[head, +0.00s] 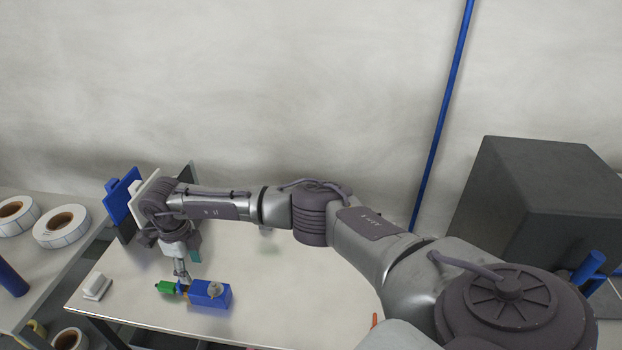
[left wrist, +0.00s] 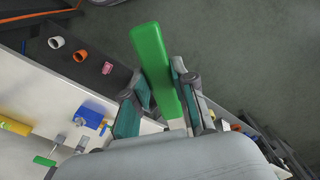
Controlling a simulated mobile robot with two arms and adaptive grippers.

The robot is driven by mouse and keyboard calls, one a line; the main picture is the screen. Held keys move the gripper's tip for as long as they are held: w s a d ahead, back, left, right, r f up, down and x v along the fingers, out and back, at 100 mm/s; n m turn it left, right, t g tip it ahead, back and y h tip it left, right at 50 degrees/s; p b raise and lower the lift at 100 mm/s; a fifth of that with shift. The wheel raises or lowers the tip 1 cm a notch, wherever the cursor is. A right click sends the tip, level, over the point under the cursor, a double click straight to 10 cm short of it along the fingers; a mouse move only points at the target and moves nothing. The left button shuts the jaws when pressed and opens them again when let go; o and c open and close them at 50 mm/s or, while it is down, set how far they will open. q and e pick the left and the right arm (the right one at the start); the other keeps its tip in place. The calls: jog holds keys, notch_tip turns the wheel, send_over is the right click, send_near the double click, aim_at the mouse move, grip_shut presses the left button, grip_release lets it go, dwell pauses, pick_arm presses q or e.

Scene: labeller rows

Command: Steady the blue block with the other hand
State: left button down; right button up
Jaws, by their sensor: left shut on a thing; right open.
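The blue block (head: 212,295) lies on the white table in the head view, with a grey round knob on top. A small green piece (head: 166,287) is at its left end, with a bit of orange between. My right gripper (head: 182,275) points down just above that left end; its fingers are small here, and I cannot tell whether they touch the block. In the left wrist view, my left gripper (left wrist: 161,112) is shut on a long green bar (left wrist: 153,55), teal pads on both sides. A blue object (left wrist: 90,118) shows on the table there. The left gripper is outside the head view.
White label rolls (head: 62,226) lie on a side table at left. A white piece (head: 96,286) sits at the table's left corner. Upright blue and white panels (head: 123,204) stand behind my right gripper. A large dark box (head: 540,200) stands at right. The table's middle is mostly clear.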

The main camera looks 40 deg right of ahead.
aim_at(199, 288)
jog(key=shift+o, duration=1)
jog(key=shift+a+f, duration=0.1)
jog(key=shift+f, duration=4.45)
grip_shut()
jog(key=shift+f, duration=0.1)
